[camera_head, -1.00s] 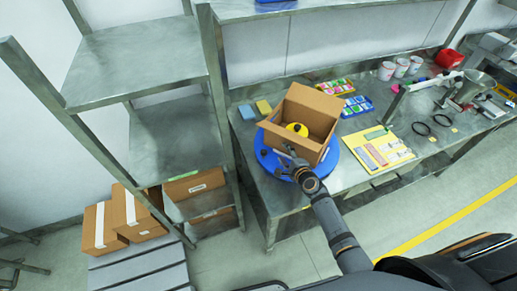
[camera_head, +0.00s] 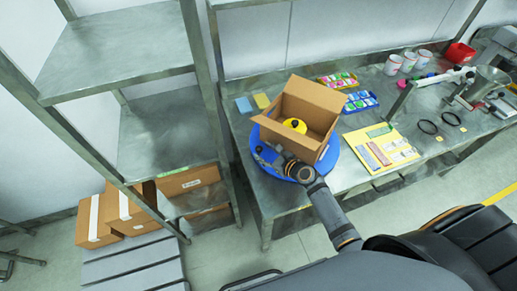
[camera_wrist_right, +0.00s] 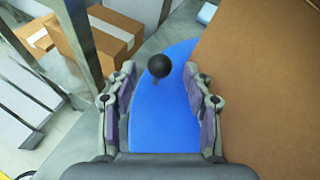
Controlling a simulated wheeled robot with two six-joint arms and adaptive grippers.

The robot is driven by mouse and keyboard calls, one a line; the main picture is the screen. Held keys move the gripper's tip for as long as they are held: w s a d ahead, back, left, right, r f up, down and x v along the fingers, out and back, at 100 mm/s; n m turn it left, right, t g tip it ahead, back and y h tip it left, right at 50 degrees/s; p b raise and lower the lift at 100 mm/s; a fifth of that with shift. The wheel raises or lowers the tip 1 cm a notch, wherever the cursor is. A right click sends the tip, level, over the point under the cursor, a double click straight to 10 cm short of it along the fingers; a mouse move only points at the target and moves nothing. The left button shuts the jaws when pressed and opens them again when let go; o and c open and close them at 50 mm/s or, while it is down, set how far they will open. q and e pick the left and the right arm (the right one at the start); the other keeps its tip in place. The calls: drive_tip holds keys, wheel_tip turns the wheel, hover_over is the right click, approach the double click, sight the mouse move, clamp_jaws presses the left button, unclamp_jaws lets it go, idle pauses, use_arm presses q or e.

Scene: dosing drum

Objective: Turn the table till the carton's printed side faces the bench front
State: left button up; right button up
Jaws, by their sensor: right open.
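The open brown carton (camera_head: 302,128) stands on the blue turntable (camera_head: 331,160) at the bench's left end, with a yellow object with a black top (camera_head: 294,125) inside. I see no print on the carton sides in view. My right gripper (camera_head: 263,152) is over the turntable's left front part, beside the carton. In the right wrist view, its fingers (camera_wrist_right: 159,72) are open, with a black ball knob (camera_wrist_right: 158,66) between the fingertips, not gripped. The knob stands on the blue disc (camera_wrist_right: 165,118); the carton wall (camera_wrist_right: 262,85) fills the right side. My left gripper is out of view.
A metal shelf rack (camera_head: 158,130) stands left of the bench, with taped cartons (camera_head: 125,212) below. A yellow board (camera_head: 382,148), blue tray (camera_head: 360,101), white cups (camera_head: 409,62) and black rings (camera_head: 427,126) lie to the turntable's right.

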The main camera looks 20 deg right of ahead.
sight(261, 150)
drive_tip(key=x, duration=0.4)
drive_tip(key=shift+w, duration=0.15)
drive_tip(key=shift+f, duration=0.1)
drive_tip(key=shift+c, duration=0.2)
clamp_jaws()
